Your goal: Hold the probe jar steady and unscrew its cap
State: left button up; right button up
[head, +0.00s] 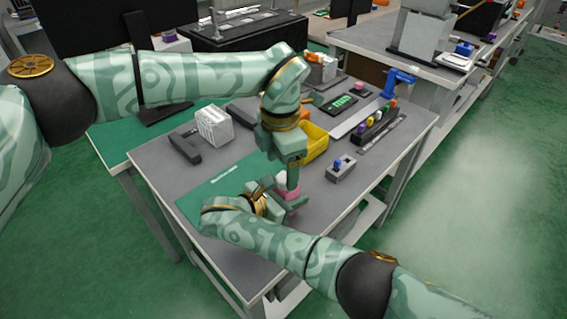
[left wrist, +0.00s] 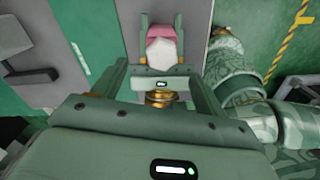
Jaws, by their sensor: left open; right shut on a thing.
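The probe jar (head: 291,191) stands on the near part of the table, mostly hidden by my grippers; a pink part shows. In the left wrist view the jar shows a pale faceted part (left wrist: 163,53) and a pink part (left wrist: 160,32) beyond it. My right gripper (head: 284,197) is low at the table, shut on the jar from the side. My left gripper (head: 291,183) points down from above the jar, and its fingers are open.
A yellow bin (head: 315,143) stands just behind my left gripper. A small grey fixture with a blue knob (head: 340,168) is to the right. A white block (head: 214,127) and a rack of colored knobs (head: 375,124) stand farther back. The green mat (head: 215,190) is bare at left.

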aim_at(281, 178)
pick_arm(q)
jog(key=shift+w+m, duration=0.1)
jog(key=shift+m, duration=0.6)
jog(key=shift+f, duration=0.15)
jog(key=shift+f, duration=1.4)
